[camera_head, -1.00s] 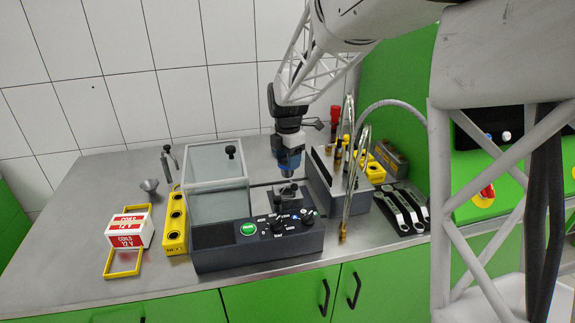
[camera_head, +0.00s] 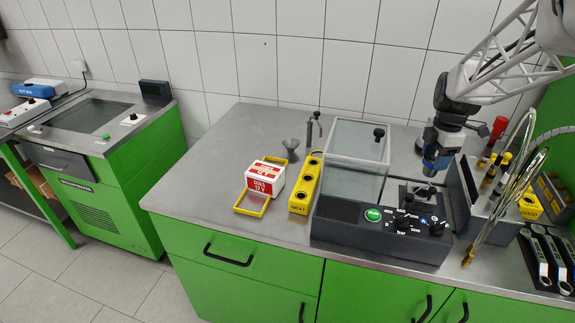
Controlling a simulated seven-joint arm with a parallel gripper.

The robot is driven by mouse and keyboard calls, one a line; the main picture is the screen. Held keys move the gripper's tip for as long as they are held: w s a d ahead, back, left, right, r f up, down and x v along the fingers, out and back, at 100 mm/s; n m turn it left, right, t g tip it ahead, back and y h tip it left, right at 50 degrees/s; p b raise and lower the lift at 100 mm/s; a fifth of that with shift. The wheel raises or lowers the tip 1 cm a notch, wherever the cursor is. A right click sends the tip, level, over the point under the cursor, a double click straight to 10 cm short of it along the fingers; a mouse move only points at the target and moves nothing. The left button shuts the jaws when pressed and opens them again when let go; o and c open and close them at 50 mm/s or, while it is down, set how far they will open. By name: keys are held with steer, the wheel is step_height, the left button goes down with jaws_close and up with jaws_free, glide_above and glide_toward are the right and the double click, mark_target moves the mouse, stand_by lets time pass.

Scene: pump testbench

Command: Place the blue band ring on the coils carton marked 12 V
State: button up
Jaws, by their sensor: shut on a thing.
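The coils carton marked 12 V (camera_head: 279,184) is a white box with red labels, standing at the back part of a yellow-rimmed frame on the bench, left of the middle. My gripper (camera_head: 429,170) points down above the right part of the pump test unit. It is shut, with blue showing near its end and a small grey part at the tip. The blue band ring appears to be in the jaws, but it is too small and hidden to make out clearly. The gripper is well to the right of the carton, and nothing is seen on the carton's top.
A yellow block with holes (camera_head: 299,204) and the test unit (camera_head: 340,226) with its clear-lidded box (camera_head: 355,155) stand between carton and gripper. Hoses (camera_head: 512,185) and wrenches (camera_head: 545,262) are at right. The bench left of the carton is clear.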

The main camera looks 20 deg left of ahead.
step_height(320, 180, up, 12)
steer(key=s+a, duration=0.2)
steer(key=a, duration=0.6)
steer(key=s+a, duration=0.3)
steer(key=a, duration=0.4)
steer(key=s+a, duration=0.8)
steer(key=a, duration=0.3)
steer(key=s+a, duration=0.7)
steer(key=a, duration=0.4)
step_height(320, 180, down, 11)
steer(key=shift+d+r, duration=0.15)
steer(key=shift+d, duration=0.1)
steer(key=shift+w+a, duration=0.1)
steer(key=shift+w, duration=0.05)
steer(key=w+a+f, duration=0.1)
steer(key=w+a, duration=0.8)
steer(key=w, duration=0.3)
steer(key=shift+w+a+f, duration=0.15)
steer(key=shift+w+f, duration=0.1)
steer(key=shift+w, duration=0.15)
steer(key=shift+f, duration=0.1)
